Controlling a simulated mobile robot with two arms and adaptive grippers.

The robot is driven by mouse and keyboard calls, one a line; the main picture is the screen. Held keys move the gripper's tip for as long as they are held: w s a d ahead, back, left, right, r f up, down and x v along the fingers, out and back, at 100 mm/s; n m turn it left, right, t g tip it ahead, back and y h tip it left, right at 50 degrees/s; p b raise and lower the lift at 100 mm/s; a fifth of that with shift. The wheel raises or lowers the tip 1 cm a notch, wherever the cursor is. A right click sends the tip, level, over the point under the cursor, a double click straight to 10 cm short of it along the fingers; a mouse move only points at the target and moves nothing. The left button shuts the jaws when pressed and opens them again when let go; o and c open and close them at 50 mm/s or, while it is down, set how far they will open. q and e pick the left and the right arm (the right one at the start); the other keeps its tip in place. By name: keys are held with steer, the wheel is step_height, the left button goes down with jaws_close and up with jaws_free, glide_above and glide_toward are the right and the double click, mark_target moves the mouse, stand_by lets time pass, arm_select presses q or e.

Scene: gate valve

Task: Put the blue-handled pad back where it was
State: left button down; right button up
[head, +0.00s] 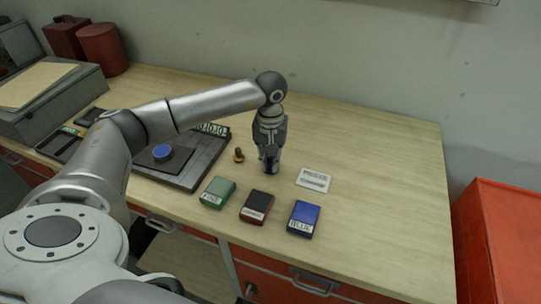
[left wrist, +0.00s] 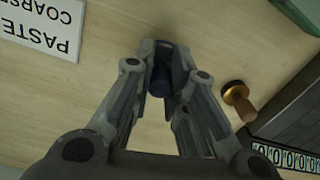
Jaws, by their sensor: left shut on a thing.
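My left gripper (head: 270,165) points straight down over the middle of the table, left of the white label card. In the left wrist view its fingers (left wrist: 163,88) are shut on a dark blue handle (left wrist: 160,78), which looks like that of the blue-handled pad. The fingers hide most of the pad. I cannot tell whether its underside touches the table. A small brass piece with a brown handle (head: 238,155) stands just left of the gripper; it also shows in the left wrist view (left wrist: 238,97). My right gripper is not in view.
Green (head: 218,192), red (head: 257,206) and blue (head: 304,218) tins lie in front. The white card (head: 313,180) reads "PASTE COARSE" in the wrist view. A dark tray (head: 192,180) with a blue disc (head: 162,152) is at left. The table's right side is clear.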

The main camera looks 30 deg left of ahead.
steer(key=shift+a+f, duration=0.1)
arm_select(q)
steer(key=shift+f, duration=0.25)
steer(key=c, duration=1.4)
jaws_free()
steer(key=shift+r, duration=0.1)
steer(key=shift+c, duration=0.2)
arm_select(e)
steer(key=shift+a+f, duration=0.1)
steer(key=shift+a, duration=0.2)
arm_select(q)
steer(key=shift+r, duration=0.25)
steer(key=shift+w+r, duration=0.1)
steer(key=shift+r, duration=0.25)
step_height(320, 180, up, 11)
steer(key=b, duration=0.3)
steer(key=shift+b, duration=0.3)
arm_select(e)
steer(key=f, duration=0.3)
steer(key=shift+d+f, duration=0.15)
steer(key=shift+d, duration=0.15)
